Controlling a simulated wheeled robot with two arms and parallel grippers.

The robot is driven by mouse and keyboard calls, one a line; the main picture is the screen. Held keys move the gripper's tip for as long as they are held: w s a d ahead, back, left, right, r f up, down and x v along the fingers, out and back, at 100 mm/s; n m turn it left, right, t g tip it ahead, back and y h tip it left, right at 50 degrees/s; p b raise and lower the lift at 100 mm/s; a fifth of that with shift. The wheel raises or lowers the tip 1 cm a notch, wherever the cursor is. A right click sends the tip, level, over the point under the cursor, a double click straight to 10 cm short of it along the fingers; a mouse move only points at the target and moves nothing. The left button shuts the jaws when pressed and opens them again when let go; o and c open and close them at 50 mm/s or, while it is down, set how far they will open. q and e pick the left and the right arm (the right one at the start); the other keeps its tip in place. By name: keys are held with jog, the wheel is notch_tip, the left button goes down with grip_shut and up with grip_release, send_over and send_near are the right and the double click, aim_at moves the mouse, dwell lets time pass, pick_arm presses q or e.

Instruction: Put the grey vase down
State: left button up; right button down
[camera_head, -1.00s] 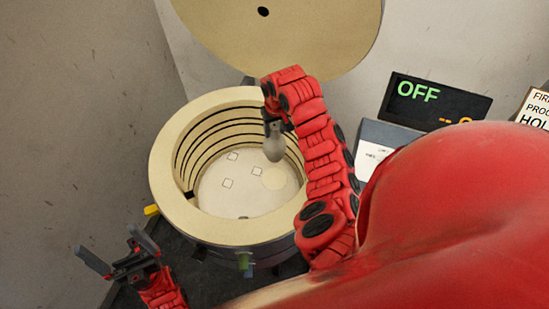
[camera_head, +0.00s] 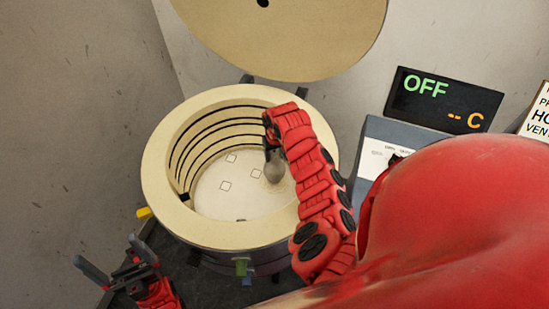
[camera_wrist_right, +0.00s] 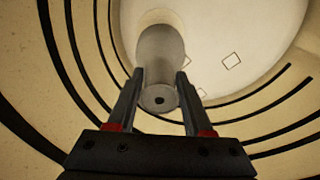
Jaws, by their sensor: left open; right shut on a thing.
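The grey vase (camera_head: 274,171) is held inside the round cream kiln (camera_head: 163,210), over its pale floor on the right side. In the right wrist view the vase (camera_wrist_right: 161,55) sits between the fingers of my right gripper (camera_wrist_right: 160,92), which is shut on it. In the head view my right gripper (camera_head: 271,152) reaches down past the kiln's rim. A round pale patch shows beside and under the vase; whether the vase touches the floor I cannot tell. My left gripper (camera_head: 118,262) is open and empty, outside the kiln at lower left.
Several small outlined squares (camera_head: 225,186) mark the kiln floor, which is otherwise clear. Dark grooves line the inner wall. The round lid (camera_head: 290,35) stands raised behind. A dark display (camera_head: 438,100) reads OFF, with a partly visible sign (camera_head: 538,117) beside it.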

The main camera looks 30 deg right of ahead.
jog(key=shift+f, duration=1.15)
jog(key=shift+c, duration=1.5)
grip_release()
jog(key=shift+f, duration=0.1)
jog(key=shift+r, duration=0.2)
jog(key=r, duration=0.4)
jog(key=s+r+b, duration=0.1)
jog(key=r, duration=0.6)
jog(key=shift+s+a+r+b, duration=0.15)
jog(key=shift+s+r+b, duration=0.05)
jog(key=shift+r+b, duration=0.2)
